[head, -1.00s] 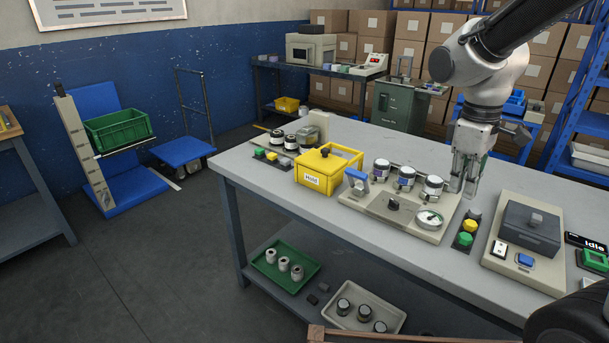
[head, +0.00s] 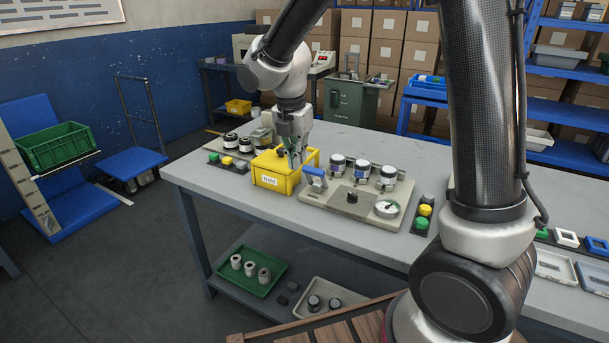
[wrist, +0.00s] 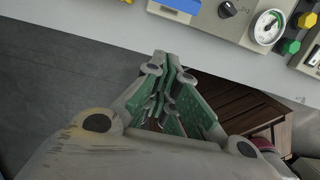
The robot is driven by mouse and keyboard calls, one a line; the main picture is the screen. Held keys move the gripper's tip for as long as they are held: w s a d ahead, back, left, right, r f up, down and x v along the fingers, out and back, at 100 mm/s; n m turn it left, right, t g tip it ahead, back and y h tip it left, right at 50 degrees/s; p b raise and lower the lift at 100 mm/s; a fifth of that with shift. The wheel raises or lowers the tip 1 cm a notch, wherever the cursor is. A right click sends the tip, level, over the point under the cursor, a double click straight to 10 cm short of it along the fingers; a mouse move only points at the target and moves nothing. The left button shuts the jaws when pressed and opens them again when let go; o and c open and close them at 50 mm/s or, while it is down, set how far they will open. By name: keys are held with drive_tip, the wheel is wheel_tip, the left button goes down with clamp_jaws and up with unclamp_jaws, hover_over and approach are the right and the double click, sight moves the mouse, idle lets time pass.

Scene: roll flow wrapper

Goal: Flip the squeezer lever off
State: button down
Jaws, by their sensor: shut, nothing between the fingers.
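A beige unit (head: 330,204) on the bench carries a blue lever-like handle (head: 315,172) at its left end, a black knob (head: 352,197), a round gauge (head: 387,209) and a row of dark-lidded jars (head: 362,170). No part is labelled as the squeezer lever; the blue handle looks most like it. My gripper (head: 295,162) points down by the yellow box, left of the blue handle and apart from it. In the wrist view the fingers (wrist: 170,62) are together and empty, and the blue part (wrist: 180,7) is cut off at the top edge beside the knob (wrist: 228,9).
The yellow box (head: 271,181) with a label stands directly left of the unit, close to my gripper. Coloured buttons (head: 423,216) sit to the unit's right. More jars (head: 231,141) stand at the bench's left end. The bench's front strip (head: 220,190) is clear.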

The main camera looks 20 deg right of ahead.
drive_tip(key=shift+d, duration=0.1)
wheel_tip(320, 180, down, 10)
drive_tip(key=w+d, duration=0.1)
drive_tip(key=w+d+r, duration=0.2)
drive_tip(key=shift+w+d, duration=0.3)
drive_tip(key=shift+d+r, duration=0.1)
idle(0.5)
